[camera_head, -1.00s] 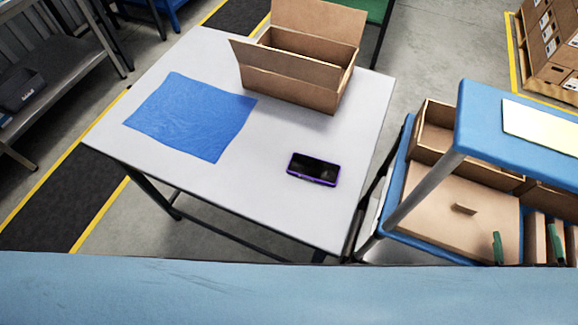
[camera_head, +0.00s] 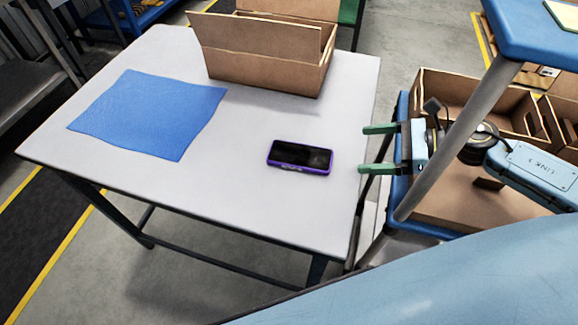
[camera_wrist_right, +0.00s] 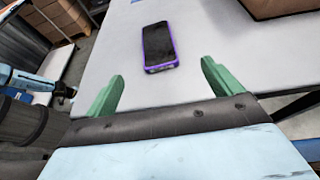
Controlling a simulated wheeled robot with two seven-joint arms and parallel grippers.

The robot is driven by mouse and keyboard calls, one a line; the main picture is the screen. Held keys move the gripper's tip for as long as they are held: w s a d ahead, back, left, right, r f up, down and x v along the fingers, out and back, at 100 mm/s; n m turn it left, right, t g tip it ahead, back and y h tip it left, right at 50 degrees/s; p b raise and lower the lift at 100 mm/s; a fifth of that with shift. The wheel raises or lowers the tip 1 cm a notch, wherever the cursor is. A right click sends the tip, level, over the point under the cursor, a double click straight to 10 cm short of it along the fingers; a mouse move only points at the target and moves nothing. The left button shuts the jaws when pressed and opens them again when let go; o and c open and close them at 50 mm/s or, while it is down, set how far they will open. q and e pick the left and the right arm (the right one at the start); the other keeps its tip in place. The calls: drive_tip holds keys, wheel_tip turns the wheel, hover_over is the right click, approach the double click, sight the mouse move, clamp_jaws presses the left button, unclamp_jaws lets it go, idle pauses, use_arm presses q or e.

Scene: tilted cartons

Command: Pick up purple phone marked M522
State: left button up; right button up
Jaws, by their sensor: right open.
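The purple phone (camera_head: 300,157) lies flat on the white table, dark screen up, near the table's right side. Its marking is too small to read. My right gripper (camera_head: 379,149) comes in from the right, its green fingers apart and empty, pointing left toward the phone with a gap between. In the right wrist view the phone (camera_wrist_right: 159,46) lies beyond and between the two open fingertips (camera_wrist_right: 163,76). My left gripper does not show in the head view; a blue arm part at the left of the wrist view shows no clear jaws.
A blue cloth (camera_head: 150,113) lies on the left of the white table (camera_head: 235,205). An open cardboard carton (camera_head: 262,66) stands at the table's back. A blue-framed rack with cardboard boxes (camera_head: 515,110) and a grey post (camera_head: 455,140) stands at right. The table around the phone is clear.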

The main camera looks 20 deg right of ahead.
drive_tip(key=shift+w+a+f+n, duration=0.1)
drive_tip(key=shift+a+f+n, duration=0.15)
drive_tip(key=shift+a+n, duration=0.1)
approach(302, 155)
drive_tip(key=shift+w+a+f, duration=0.3)
drive_tip(key=shift+w+a, duration=0.2)
drive_tip(key=shift+w, duration=0.1)
drive_tip(key=shift+x, duration=2.95)
drive_tip(key=shift+s+f, duration=0.1)
drive_tip(key=shift+s, duration=0.1)
drive_tip(key=shift+c, duration=0.4)
drive_tip(key=c, duration=1.1)
